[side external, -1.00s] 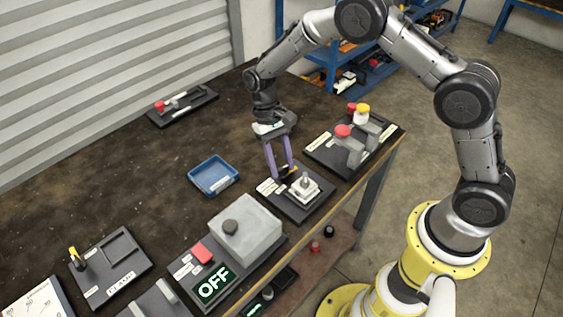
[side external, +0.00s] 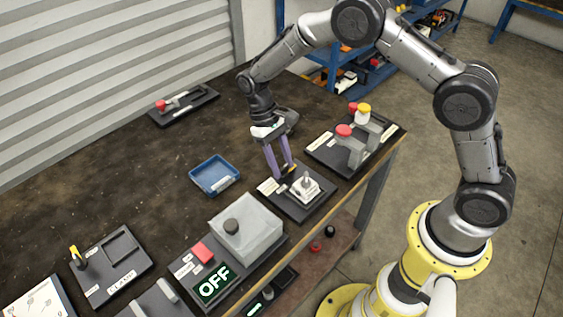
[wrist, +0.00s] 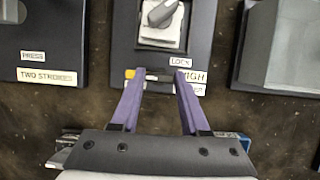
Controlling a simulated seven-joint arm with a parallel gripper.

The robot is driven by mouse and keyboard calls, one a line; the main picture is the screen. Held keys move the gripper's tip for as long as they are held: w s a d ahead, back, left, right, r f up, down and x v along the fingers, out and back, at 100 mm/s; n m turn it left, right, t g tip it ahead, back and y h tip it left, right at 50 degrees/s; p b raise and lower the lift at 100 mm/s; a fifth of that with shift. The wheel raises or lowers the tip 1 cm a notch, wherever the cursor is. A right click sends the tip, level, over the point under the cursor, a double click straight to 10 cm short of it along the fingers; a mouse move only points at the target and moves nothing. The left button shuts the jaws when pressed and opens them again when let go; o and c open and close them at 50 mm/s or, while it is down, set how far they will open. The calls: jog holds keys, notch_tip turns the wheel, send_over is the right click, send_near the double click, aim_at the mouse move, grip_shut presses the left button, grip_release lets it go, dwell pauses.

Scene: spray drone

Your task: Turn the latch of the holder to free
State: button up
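The holder is a dark plate (side external: 318,205) with a pale block and grey knob (wrist: 162,14) on it. Its latch (wrist: 158,75) is a small dark bar with a yellow end, lying crosswise below the "LOCK" label (wrist: 181,62) in the wrist view. My gripper (wrist: 162,78) is at the latch, with its two purple fingers apart. The dark bar shows between the fingertips, and the yellow end shows just left of the left fingertip. I cannot tell whether the fingers touch it. In the side view my gripper (side external: 282,173) points down at the plate's far edge. The fingers hide part of the latch there.
A grey box unit (side external: 247,232) with an "OFF" display stands to the left. A plate with red and yellow knobs (side external: 340,158) stands to the right. A blue tray (side external: 214,176) lies left of my gripper.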

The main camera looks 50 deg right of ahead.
jog(key=o, duration=0.4)
jog(key=shift+o, duration=0.2)
jog(key=shift+r, duration=0.1)
jog(key=v, duration=1.3)
jog(key=shift+w+r, duration=0.2)
jog(key=shift+r, duration=0.1)
